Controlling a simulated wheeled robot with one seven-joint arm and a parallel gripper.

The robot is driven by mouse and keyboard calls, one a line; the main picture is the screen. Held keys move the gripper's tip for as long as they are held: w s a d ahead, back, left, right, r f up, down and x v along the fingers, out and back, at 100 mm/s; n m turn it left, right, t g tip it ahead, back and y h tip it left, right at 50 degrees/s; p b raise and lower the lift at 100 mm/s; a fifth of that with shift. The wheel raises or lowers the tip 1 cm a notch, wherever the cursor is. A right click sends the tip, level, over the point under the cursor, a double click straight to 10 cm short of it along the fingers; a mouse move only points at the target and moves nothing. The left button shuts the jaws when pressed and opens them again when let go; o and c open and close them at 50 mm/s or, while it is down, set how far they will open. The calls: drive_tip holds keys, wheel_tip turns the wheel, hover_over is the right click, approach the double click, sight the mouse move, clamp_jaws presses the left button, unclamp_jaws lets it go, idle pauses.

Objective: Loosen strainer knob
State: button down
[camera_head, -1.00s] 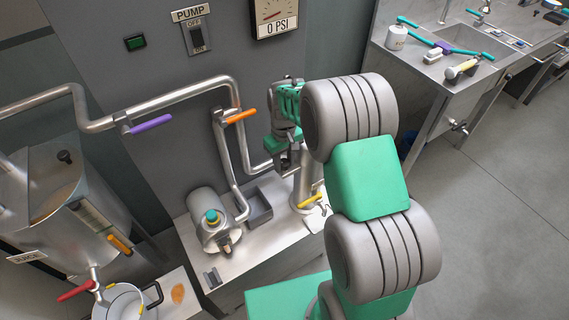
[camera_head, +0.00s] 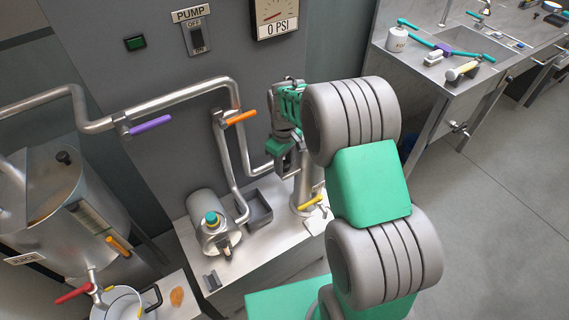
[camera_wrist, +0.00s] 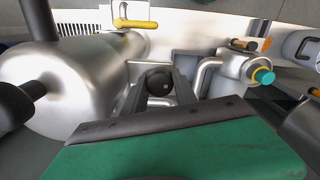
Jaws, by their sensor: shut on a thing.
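My gripper (camera_head: 286,162) reaches down beside the metal strainer housing (camera_head: 305,188) at the right end of the pump bench, and my arm partly hides both. In the wrist view the housing (camera_wrist: 72,85) is a large shiny cylinder at the left. A round dark knob (camera_wrist: 158,82) sits between the two fingers of my gripper (camera_wrist: 158,90), which are shut on it. Another dark knob (camera_wrist: 14,104) sticks out at the left edge of the wrist view. The knobs cannot be made out in the head view.
A yellow valve handle (camera_head: 311,202) is close to the housing, and an orange one (camera_head: 240,117) is on the pipe above. A pump (camera_head: 213,225) and a grey tray (camera_head: 260,209) stand on the bench to the left. The gauge (camera_head: 277,15) reads 0 PSI.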

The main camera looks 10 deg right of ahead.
drive_tip(key=c, duration=1)
unclamp_jaws()
